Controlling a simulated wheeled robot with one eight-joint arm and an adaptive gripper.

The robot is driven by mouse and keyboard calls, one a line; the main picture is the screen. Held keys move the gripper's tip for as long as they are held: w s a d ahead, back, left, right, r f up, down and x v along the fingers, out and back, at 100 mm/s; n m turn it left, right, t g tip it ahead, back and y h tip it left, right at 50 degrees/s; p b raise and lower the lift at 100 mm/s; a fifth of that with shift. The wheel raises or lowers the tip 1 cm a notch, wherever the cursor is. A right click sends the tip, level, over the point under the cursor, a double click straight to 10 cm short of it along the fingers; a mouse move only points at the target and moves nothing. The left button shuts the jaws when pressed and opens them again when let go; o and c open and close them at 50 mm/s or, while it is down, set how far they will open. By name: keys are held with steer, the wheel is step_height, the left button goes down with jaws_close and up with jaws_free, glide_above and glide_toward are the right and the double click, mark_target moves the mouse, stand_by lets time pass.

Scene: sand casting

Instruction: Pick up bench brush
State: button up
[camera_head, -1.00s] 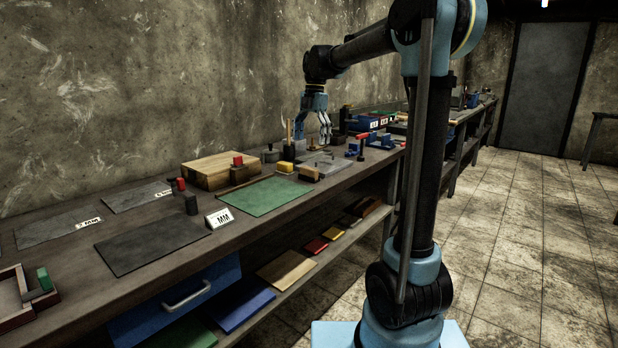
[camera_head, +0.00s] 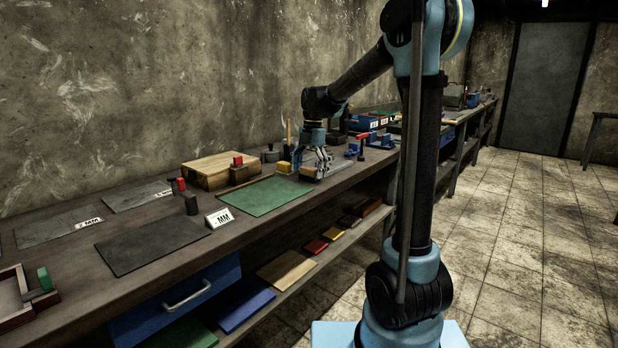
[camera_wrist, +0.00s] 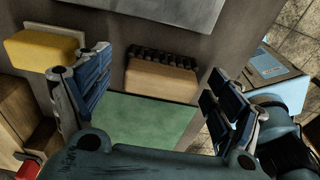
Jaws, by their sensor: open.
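The bench brush (camera_wrist: 162,78) shows in the wrist view as a wooden block with a row of dark bristles along its upper side. It lies on the bench at the edge of the green mat (camera_wrist: 150,117). My gripper (camera_wrist: 158,88) is open, with one finger to the left and one to the right of the brush. Neither finger appears to touch it. In the head view my gripper (camera_head: 318,162) is low over the bench beside the green mat (camera_head: 266,195), and the brush (camera_head: 308,173) is largely hidden by the fingers.
A yellow block (camera_wrist: 42,50) lies left of my left finger; it also shows in the head view (camera_head: 284,167). A grey plate (camera_wrist: 178,12) lies beyond the brush. A wooden box (camera_head: 218,170) stands by the wall. The bench's front edge is close on the right.

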steer(key=shift+f, duration=0.3)
steer(key=shift+c, duration=0.2)
steer(key=c, duration=1.1)
steer(key=shift+c, duration=0.2)
steer(key=shift+r, duration=0.1)
step_height(320, 180, up, 10)
steer(key=shift+f, duration=0.1)
